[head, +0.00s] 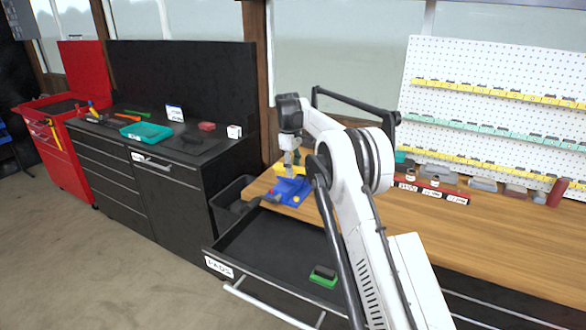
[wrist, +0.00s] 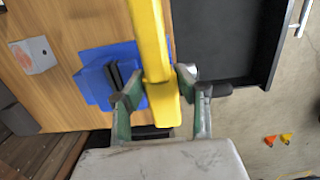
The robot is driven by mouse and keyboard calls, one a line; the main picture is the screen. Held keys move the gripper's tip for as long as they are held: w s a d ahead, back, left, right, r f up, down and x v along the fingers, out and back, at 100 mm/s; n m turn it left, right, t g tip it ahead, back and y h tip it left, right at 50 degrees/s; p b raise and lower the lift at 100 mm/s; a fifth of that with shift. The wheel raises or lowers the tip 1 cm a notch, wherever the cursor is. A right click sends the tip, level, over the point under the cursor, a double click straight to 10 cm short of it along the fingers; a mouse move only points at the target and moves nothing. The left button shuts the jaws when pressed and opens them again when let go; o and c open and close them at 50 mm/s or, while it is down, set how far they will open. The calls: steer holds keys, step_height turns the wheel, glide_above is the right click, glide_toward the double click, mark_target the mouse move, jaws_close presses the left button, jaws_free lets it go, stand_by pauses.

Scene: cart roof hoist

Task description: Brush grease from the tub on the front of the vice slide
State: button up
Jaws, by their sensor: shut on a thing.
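My gripper (head: 291,166) is over the left end of the wooden bench. It is shut on a long yellow piece, which looks like a handle (wrist: 148,30) in the wrist view and also shows in the head view (head: 280,169). I see no bristles, so I cannot tell whether it is the brush. The blue vice (head: 292,191), with dark jaws, sits on the bench just below my gripper. In the wrist view the vice (wrist: 92,86) lies behind and left of the yellow piece, which partly covers it. I cannot make out the grease tub or the front of the slide clearly.
An open black drawer (head: 262,245) labelled PADS juts out below the bench and holds a green and black block (head: 323,276). A grey block (wrist: 35,55) lies on the bench. Black cabinets (head: 160,190) with a teal tray (head: 146,132) stand left. A pegboard (head: 490,90) stands behind.

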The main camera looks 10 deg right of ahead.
steer(key=shift+f+b, duration=0.75)
steer(key=shift+f, duration=2)
steer(key=shift+f+b, duration=0.3)
steer(key=shift+f, duration=0.1)
steer(key=shift+s+d, duration=0.1)
steer(key=shift+d, duration=0.05)
steer(key=shift+s+d+b, duration=0.55)
steer(key=shift+s+d, duration=0.05)
steer(key=shift+d, duration=0.05)
steer(key=shift+w+a, duration=0.15)
steer(key=shift+w+a, duration=0.6)
steer(key=shift+a, duration=0.1)
steer(key=shift+s+d, duration=0.1)
steer(key=shift+s+d+b, duration=0.4)
steer(key=shift+s+d, duration=0.3)
steer(key=shift+d, duration=0.05)
